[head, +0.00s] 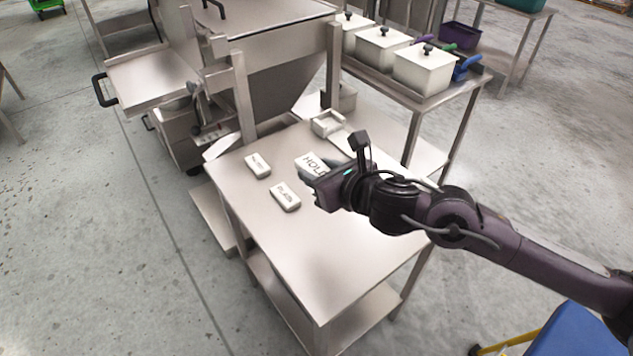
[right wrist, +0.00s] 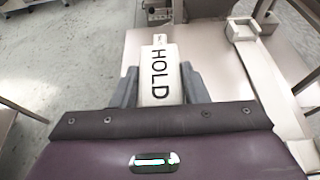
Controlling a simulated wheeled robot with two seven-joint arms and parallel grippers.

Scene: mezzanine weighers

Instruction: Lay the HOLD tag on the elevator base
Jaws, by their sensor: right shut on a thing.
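The white HOLD tag (head: 312,163) is held between the fingers of my right gripper (head: 318,180), above the steel table, with its black lettering facing up. In the right wrist view the HOLD tag (right wrist: 158,75) sits between the two grey fingers of the gripper (right wrist: 159,88), its far end sticking out past them. Whether the tag touches the tabletop is unclear. Which steel part is the elevator base I cannot tell; a hopper machine (head: 278,75) stands behind the table. My left gripper is not in view.
Two other white lettered tags, one (head: 257,164) farther back and one (head: 285,196) nearer, lie on the steel table (head: 335,255). A small open square holder (head: 328,122) stands at the back. Lidded white bins (head: 423,70) stand on a side bench. The table's front is clear.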

